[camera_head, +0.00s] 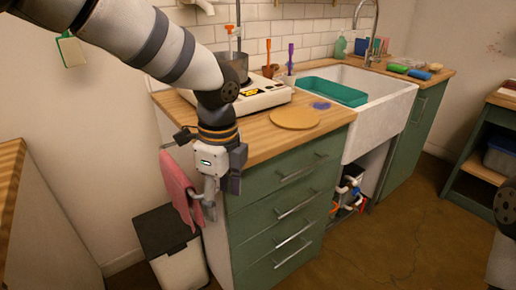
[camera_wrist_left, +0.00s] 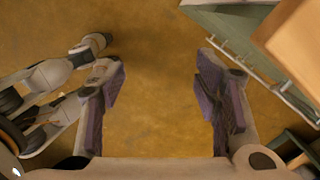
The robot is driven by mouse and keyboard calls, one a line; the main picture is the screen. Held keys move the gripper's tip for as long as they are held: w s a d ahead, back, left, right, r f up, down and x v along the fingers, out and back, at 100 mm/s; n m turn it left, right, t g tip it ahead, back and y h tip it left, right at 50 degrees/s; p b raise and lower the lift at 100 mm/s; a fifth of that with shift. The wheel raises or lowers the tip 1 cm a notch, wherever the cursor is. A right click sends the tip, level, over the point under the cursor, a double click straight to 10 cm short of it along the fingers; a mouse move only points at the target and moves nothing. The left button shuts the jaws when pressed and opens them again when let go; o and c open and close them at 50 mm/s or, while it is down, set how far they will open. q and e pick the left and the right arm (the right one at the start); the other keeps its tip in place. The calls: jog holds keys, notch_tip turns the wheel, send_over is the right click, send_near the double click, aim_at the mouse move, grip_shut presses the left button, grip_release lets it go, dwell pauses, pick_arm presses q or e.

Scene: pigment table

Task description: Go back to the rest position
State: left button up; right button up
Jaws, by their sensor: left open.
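My left gripper (camera_head: 221,190) hangs pointing down in front of the left end of the wooden counter, beside the green drawer cabinet (camera_head: 285,205). In the left wrist view its two dark-padded fingers stand wide apart, and the gripper (camera_wrist_left: 163,85) is open and empty over the brown floor (camera_wrist_left: 160,125). In the head view a pink cloth (camera_head: 179,186) hangs just left of the gripper, partly behind it. I cannot tell whether they touch. My right gripper does not show clearly in either view.
On the counter (camera_head: 262,147) are a round wooden board (camera_head: 293,117), a white hot plate (camera_head: 262,98) and tools in holders. A teal tray (camera_head: 333,91) sits at the white sink (camera_head: 384,101). A bin (camera_head: 175,255) stands below the gripper. Floor is open at right.

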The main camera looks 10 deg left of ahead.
pick_arm(q)
jog(key=s+d+f+n+g+h, duration=0.1)
jog(key=s+f+n, duration=0.4)
jog(key=s+f, duration=0.4)
jog(key=s+d+f+n+g+h, duration=0.15)
jog(key=s+f+n, duration=0.45)
jog(key=f, duration=0.6)
jog(key=s+a+f+n+y, duration=0.1)
jog(key=s+a+n, duration=0.3)
jog(key=s, duration=0.4)
jog(key=s+a+f+n+y, duration=0.1)
jog(key=s+a+f+n, duration=0.2)
jog(key=s, duration=0.6)
jog(key=shift+s+a+f+n+t, duration=0.15)
jog(key=shift+a+f+n+t, duration=0.35)
jog(key=shift+n, duration=0.5)
